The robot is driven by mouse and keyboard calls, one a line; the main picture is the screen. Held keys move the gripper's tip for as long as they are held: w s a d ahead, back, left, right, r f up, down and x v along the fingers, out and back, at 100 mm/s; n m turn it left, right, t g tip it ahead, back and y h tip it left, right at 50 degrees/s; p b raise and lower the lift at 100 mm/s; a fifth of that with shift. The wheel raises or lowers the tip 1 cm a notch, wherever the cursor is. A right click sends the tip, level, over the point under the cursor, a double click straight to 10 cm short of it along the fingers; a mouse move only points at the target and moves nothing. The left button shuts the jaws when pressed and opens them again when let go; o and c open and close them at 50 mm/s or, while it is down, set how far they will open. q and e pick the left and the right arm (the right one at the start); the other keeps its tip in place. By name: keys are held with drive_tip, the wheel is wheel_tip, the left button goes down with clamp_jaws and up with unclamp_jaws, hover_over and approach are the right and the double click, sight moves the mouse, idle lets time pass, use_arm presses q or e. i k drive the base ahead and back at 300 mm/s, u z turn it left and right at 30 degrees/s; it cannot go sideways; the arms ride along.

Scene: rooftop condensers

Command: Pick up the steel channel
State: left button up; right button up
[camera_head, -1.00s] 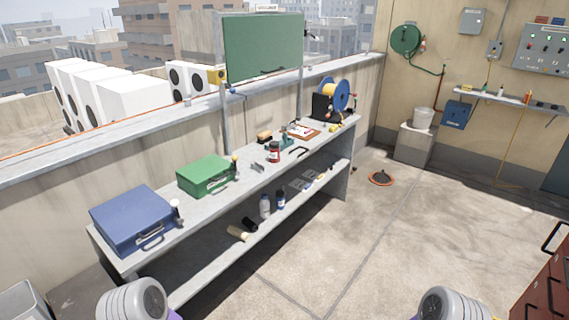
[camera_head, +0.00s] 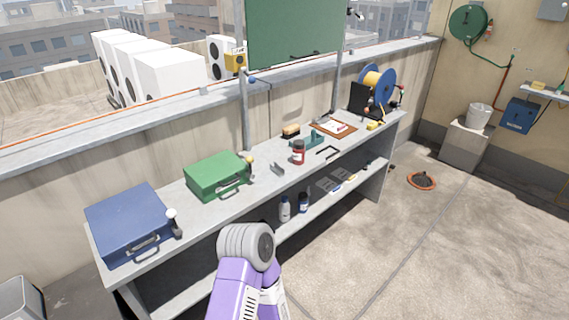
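A small grey metal piece that looks like the steel channel (camera_head: 277,169) lies on the grey workbench top (camera_head: 222,205). It is between the green case (camera_head: 217,175) and a red-lidded jar (camera_head: 298,152), near the bench's front edge. It is small in the picture, so its exact shape is hard to tell. One of my arms, purple with a grey joint, rises from the bottom middle in front of the bench. No fingers of either gripper show in the view.
A blue case (camera_head: 130,222) and a small white-headed object (camera_head: 173,222) stand at the bench's left. A black handle-shaped piece (camera_head: 327,152), a clipboard (camera_head: 335,127) and a cable reel (camera_head: 376,86) are farther right. Bottles (camera_head: 285,209) stand on the lower shelf. Floor at right is mostly clear.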

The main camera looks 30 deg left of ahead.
sight(276, 169)
drive_tip(key=u, duration=0.55)
drive_tip(key=i, duration=0.7)
drive_tip(key=u, duration=0.65)
